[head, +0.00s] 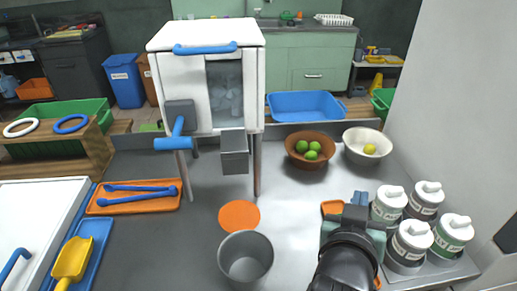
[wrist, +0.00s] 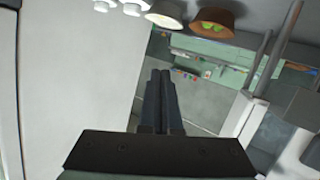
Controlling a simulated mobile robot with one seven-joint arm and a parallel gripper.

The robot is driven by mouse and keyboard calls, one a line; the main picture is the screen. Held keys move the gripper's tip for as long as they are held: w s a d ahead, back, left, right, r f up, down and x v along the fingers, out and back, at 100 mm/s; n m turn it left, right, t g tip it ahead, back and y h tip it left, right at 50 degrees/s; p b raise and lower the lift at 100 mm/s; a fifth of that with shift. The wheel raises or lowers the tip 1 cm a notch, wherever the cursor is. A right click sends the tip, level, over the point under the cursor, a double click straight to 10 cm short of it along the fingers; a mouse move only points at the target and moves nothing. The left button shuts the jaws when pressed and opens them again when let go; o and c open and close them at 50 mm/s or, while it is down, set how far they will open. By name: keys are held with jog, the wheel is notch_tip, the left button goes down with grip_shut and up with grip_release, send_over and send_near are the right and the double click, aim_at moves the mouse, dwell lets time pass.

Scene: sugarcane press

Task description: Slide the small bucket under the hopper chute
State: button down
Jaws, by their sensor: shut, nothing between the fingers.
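The small grey bucket (head: 245,262) stands upright on the steel counter at the front middle of the head view. The white hopper machine (head: 190,75) stands behind it on thin legs. Its grey chute (head: 234,160) hangs from the front, above and behind the bucket. A flat orange disc (head: 239,214) lies on the counter below the chute, just behind the bucket. My gripper (head: 359,198) is to the right of the bucket, apart from it. In the wrist view its fingers (wrist: 160,100) are together and empty. The bucket is not seen in the wrist view.
Several white-lidded jars (head: 411,243) stand close to the right of my gripper. A brown bowl of limes (head: 310,160) and a white bowl (head: 367,157) sit behind it. An orange tray (head: 135,206) with blue tongs lies left. Counter between bucket and gripper is clear.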

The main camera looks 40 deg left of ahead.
jog(key=s+a+f+n+g+p, duration=0.1)
jog(key=s+f+n+g+p, duration=0.2)
jog(key=s+p, duration=0.45)
jog(key=s+a+f+g+h+p, duration=0.1)
jog(key=s+f+g+p, duration=0.2)
jog(key=s+g+p, duration=0.35)
jog(key=s+a+f+n+g+p, duration=0.1)
jog(key=s+f+n+g+p, duration=0.15)
jog(key=s+p, duration=0.6)
jog(key=shift+m, duration=0.25)
jog(key=x, duration=0.3)
jog(key=w+a+x, duration=0.1)
jog(key=x, duration=0.7)
jog(key=shift+w+a+r+b, duration=0.15)
jog(key=shift+a+r+b, duration=0.05)
jog(key=shift+r+b, duration=0.1)
jog(key=shift+w+a+f, duration=0.1)
jog(key=shift+w+a, duration=0.25)
jog(key=shift+a, duration=0.15)
